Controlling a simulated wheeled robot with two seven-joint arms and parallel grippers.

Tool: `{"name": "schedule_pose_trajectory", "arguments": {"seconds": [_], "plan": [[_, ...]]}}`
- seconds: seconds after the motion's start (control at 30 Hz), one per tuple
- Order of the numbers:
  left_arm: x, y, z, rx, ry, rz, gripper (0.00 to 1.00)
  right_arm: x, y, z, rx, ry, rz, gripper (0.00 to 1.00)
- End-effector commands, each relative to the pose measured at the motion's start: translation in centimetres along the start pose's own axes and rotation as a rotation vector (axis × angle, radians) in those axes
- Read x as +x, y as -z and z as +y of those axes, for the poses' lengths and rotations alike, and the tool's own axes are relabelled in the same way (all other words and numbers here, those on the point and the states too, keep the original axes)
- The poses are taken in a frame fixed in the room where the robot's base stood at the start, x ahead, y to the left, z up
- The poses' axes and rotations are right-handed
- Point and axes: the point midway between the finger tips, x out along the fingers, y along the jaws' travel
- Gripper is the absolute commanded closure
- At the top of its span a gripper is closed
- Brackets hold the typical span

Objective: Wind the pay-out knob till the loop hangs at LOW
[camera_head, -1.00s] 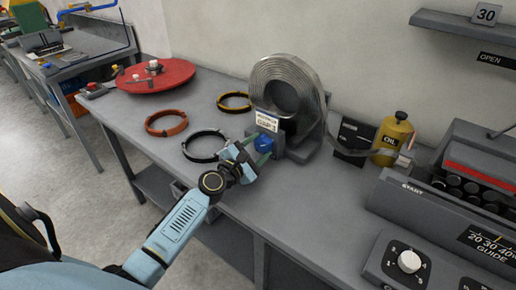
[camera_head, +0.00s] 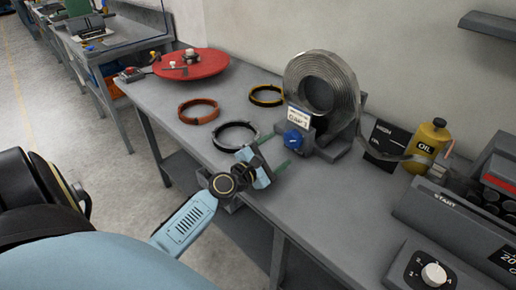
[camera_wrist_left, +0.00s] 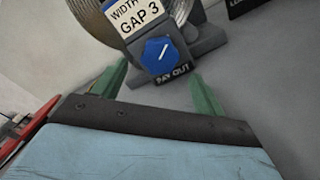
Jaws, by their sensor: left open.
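The blue pay-out knob (camera_head: 297,140) is on the grey stand below the coil of metal strip (camera_head: 318,85). In the left wrist view the knob (camera_wrist_left: 160,54) has a slanted white pointer line, with a "PAY OUT" label under it. My left gripper (camera_head: 277,153) is open and empty, its green fingers pointing at the knob but apart from it. The wrist view shows the fingertips (camera_wrist_left: 160,72) to either side, short of the knob. The strip's loop (camera_head: 384,156) sags beside a dark board (camera_head: 383,138) marked HIGH; I cannot read a LOW mark.
Black (camera_head: 235,136), orange (camera_head: 199,111) and yellow (camera_head: 266,95) rings lie left of the coil. A red disc (camera_head: 192,64) is at the far left. A yellow oil can (camera_head: 430,138) and a grey machine (camera_head: 455,215) stand to the right.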

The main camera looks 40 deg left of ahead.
Motion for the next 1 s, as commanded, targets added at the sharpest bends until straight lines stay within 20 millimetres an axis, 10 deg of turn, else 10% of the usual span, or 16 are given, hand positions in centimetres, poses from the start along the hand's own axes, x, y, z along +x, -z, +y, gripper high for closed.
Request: {"name": "schedule_pose_trajectory", "arguments": {"seconds": [0.4, 1.0], "plan": [[-7.3, 0.1, -0.1, -0.001, 0.000, 0.000, 0.28, 1.2, -0.5, 1.6, -0.011, -0.020, -0.004, 0.59], [-8.2, 0.0, 0.0, 0.000, -0.001, 0.000, 0.28, 1.4, -0.5, 1.8, -0.012, -0.022, -0.006, 0.59]]}}
